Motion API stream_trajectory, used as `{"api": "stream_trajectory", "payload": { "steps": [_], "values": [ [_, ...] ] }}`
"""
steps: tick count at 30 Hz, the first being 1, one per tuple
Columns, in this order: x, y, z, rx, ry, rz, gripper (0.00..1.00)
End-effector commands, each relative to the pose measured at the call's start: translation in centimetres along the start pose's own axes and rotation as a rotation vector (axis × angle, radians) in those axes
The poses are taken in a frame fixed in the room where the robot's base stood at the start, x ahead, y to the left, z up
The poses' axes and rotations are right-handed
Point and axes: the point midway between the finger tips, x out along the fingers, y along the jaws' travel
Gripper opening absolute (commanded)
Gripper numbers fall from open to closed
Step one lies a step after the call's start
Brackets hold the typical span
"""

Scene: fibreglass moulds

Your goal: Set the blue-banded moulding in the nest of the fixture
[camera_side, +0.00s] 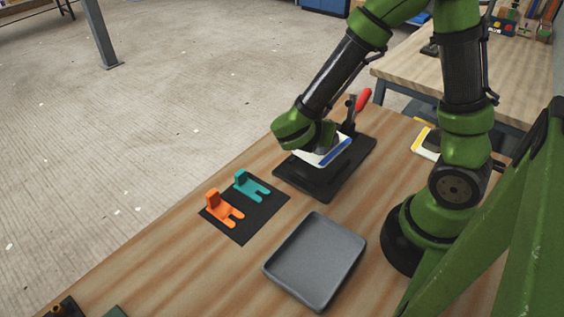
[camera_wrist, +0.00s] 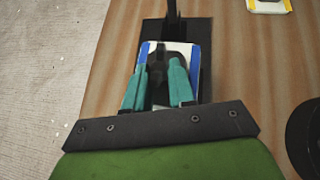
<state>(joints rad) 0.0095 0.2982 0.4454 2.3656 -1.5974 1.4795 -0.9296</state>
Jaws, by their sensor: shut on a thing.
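The blue-banded moulding (camera_side: 330,154) is white with a blue band, and it shows at the black fixture (camera_side: 350,173). In the wrist view the moulding (camera_wrist: 195,60) has blue edges on its left and right sides and lies over the black fixture plate (camera_wrist: 204,28). My gripper's teal fingers (camera_wrist: 160,88) are shut on the moulding. In the side view my gripper (camera_side: 318,146) is over the fixture and hides part of the moulding. The nest is hidden under the moulding, so I cannot tell whether it is fully seated. The fixture has an upright clamp with a red handle (camera_side: 363,99).
An orange bracket (camera_side: 223,208) and a teal bracket (camera_side: 251,186) lie on a black mat (camera_side: 240,232). An empty grey tray (camera_side: 315,262) is in front of the fixture. A yellow-banded moulding (camera_side: 427,142) lies to the right. Bare wood surrounds the tray.

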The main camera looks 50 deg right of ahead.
Motion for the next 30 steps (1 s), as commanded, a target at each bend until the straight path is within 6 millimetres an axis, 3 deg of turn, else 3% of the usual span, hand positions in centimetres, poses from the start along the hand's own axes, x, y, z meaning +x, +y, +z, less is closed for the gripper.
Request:
{"api": "stream_trajectory", "payload": {
  "steps": [12, 20, 21, 24, 26, 30],
  "values": [
    [2.6, 0.0, -3.8, 0.003, 0.000, -0.004, 0.00],
    [2.9, 0.0, -4.1, 0.008, 0.000, -0.002, 0.00],
    [2.9, 0.0, -4.2, 0.007, 0.001, -0.003, 0.27],
    [2.9, 0.0, -4.1, 0.007, 0.001, -0.003, 0.42],
    [2.9, 0.0, -4.1, 0.007, 0.001, -0.003, 0.50],
    [2.8, 0.0, -4.1, 0.007, 0.000, -0.003, 0.50]
  ]
}}
